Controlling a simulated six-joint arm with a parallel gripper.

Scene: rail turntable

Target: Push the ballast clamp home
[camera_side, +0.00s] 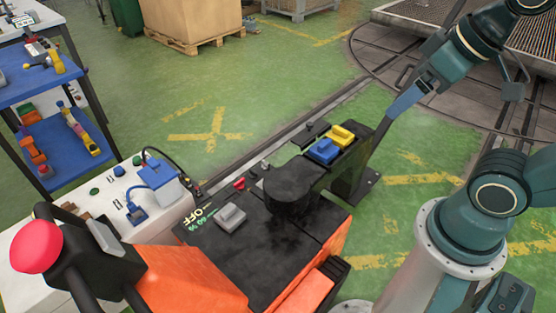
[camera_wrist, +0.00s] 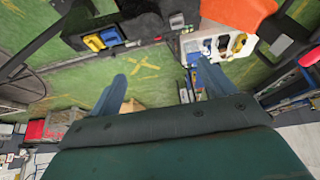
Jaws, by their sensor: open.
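The orange machine (camera_side: 195,275) has a black top. A grey block-shaped handle (camera_side: 230,215) sits on it beside "OFF" markings. A black arm (camera_side: 352,165) on the machine carries a blue block (camera_side: 323,150) and a yellow block (camera_side: 341,136), side by side. These blocks also show in the wrist view, yellow (camera_wrist: 95,43) and blue (camera_wrist: 112,37). I cannot tell which part is the ballast clamp. My gripper (camera_side: 397,110) is raised at the right of the black arm, apart from the blocks. In the wrist view its two fingers (camera_wrist: 163,88) are spread, with nothing between them.
A red knob (camera_side: 36,246) stands on a lever at the machine's front left. A white bench (camera_side: 165,215) with a blue-and-white device (camera_side: 158,175) is behind it. A blue shelf (camera_side: 62,150) stands at left. A floor rail (camera_side: 300,125) leads to the turntable (camera_side: 400,70).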

